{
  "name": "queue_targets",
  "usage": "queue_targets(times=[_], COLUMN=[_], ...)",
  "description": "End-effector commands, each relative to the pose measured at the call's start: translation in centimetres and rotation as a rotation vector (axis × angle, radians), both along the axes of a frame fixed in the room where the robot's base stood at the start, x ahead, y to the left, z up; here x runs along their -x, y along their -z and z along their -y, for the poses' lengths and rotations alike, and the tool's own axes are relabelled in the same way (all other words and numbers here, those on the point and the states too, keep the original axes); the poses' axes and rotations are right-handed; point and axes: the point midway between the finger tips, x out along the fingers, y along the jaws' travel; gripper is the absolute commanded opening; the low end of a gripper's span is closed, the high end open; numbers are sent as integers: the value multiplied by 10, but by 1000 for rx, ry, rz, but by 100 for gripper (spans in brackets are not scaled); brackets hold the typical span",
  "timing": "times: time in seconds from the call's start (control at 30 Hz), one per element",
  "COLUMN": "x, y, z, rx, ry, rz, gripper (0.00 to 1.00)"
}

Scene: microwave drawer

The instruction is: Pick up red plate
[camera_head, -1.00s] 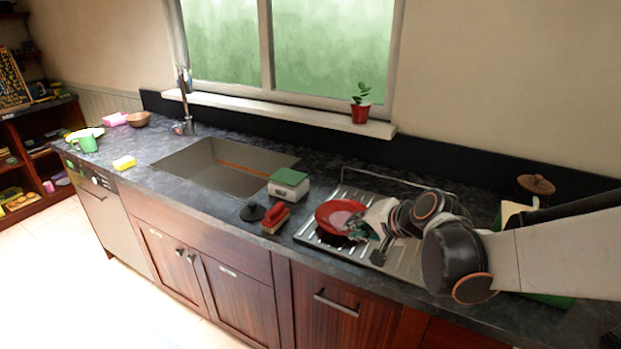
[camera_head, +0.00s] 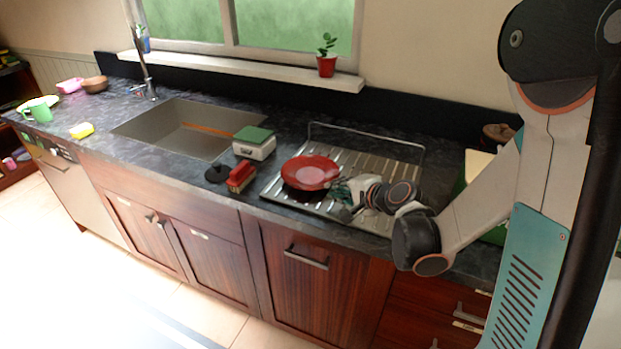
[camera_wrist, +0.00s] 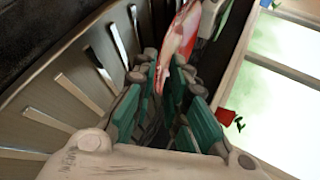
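The red plate (camera_head: 310,173) is on the metal drying rack (camera_head: 385,166) in the head view, its top facing up. I cannot tell whether it is slightly raised. My gripper (camera_head: 343,193) is at the plate's right edge, reaching in from the right. In the wrist view the red plate (camera_wrist: 183,35) shows almost edge-on, and its near rim reaches between the teal fingers of my gripper (camera_wrist: 163,85). The gap between the fingers looks narrow. Whether they press on the rim is not clear.
Left of the rack are a red brush-like object (camera_head: 240,177), a dark round lid (camera_head: 217,173) and a green-topped scale (camera_head: 254,143). The sink (camera_head: 185,128) is further left. A red plant pot (camera_head: 326,66) stands on the windowsill behind.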

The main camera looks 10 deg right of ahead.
Motion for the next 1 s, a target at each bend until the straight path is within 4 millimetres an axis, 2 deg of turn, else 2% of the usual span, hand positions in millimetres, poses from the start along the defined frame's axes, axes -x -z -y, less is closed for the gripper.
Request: queue_targets(times=[0.27,0.6,0.8,0.83,0.9,1.0], x=[-13,-49,-50,-50,-50,-50], y=[8,26,25,25,25,25], z=[-6,-21,-21,-21,-21,-21], rx=[0,2,1,1,1,1], ry=[-1,-1,0,0,0,0], rz=[0,0,0,0,0,0], gripper=[13,13,13,11,0,0])
